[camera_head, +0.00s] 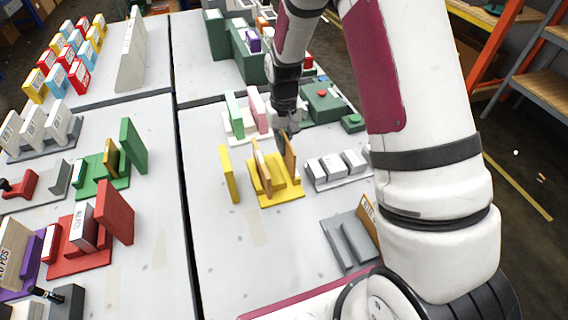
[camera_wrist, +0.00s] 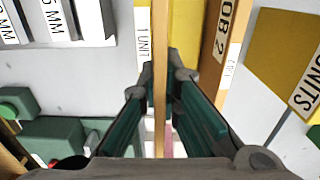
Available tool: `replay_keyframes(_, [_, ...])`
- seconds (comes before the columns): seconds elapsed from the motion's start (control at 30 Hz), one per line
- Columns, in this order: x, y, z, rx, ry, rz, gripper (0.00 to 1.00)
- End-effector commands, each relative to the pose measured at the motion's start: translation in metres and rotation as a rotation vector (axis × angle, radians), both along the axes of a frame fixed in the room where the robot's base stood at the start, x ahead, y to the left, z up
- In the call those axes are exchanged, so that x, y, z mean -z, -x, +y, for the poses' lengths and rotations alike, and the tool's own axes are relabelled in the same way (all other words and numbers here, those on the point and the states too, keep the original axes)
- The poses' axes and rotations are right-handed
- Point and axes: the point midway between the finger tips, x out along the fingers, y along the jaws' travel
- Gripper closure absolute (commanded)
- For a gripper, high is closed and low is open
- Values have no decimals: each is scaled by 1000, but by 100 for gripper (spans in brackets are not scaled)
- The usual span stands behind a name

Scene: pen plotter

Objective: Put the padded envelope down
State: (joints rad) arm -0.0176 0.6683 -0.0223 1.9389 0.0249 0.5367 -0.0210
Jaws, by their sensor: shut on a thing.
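The padded envelope, a thin tan panel (camera_head: 290,156), stands upright at the right side of a yellow stand (camera_head: 282,195). My gripper (camera_head: 284,132) is above the stand with its fingers pointing down on the envelope. In the wrist view the envelope (camera_wrist: 160,75) shows edge-on between the two fingers (camera_wrist: 164,95), which are shut on it. A white label reading "1 UNIT" shows on its left. I cannot tell whether its lower edge rests in the stand.
A tan "JOB 2" panel (camera_head: 262,166) stands in the same stand, close by. A separate yellow panel (camera_head: 229,174) is to its left. White boxes (camera_head: 334,166) stand on the right. A green box with a red button (camera_head: 325,104) is behind. Bare table lies in front.

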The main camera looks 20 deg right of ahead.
Motion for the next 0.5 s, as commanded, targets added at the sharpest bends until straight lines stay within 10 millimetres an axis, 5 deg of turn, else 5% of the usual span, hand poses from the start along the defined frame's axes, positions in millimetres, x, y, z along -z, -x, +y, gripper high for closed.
replay_keyframes(0.5, [63, 1, 0, 0, 0, 0, 100])
